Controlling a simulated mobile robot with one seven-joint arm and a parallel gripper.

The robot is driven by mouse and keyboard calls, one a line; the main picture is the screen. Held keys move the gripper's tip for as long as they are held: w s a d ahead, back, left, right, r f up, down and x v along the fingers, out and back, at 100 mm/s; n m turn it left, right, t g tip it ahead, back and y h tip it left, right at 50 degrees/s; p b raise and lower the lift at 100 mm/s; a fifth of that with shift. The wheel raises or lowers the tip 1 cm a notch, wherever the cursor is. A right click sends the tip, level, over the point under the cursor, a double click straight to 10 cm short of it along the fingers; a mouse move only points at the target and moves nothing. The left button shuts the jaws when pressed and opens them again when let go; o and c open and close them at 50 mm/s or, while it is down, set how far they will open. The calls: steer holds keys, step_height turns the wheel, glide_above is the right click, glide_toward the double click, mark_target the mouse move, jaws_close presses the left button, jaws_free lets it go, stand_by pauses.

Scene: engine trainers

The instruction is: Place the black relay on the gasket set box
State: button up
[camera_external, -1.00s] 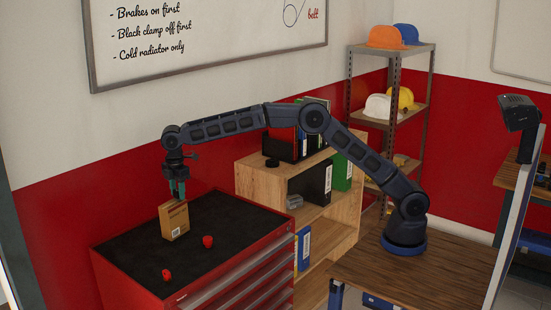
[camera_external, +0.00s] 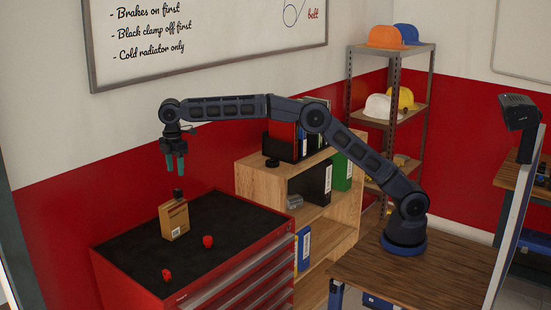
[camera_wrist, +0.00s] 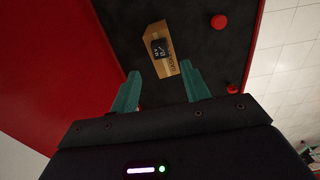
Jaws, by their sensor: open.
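The black relay (camera_external: 178,194) sits on top of the upright tan gasket set box (camera_external: 174,220), which stands on the dark top of the red cabinet. In the wrist view the relay (camera_wrist: 159,48) rests on the upper face of the box (camera_wrist: 165,66), beyond my fingertips. My gripper (camera_external: 176,170) is open and empty, pointing down above the relay with a clear gap. In the wrist view its two green fingers (camera_wrist: 163,86) are spread apart with nothing between them.
Two red knob-like parts, one nearer the middle (camera_external: 208,241) and one near the front (camera_external: 167,274), lie on the red tool cabinet's dark top (camera_external: 130,248). A wooden shelf (camera_external: 256,180) with binders stands to the right. The air around my gripper is clear.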

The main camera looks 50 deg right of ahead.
steer(key=shift+r, duration=1.25)
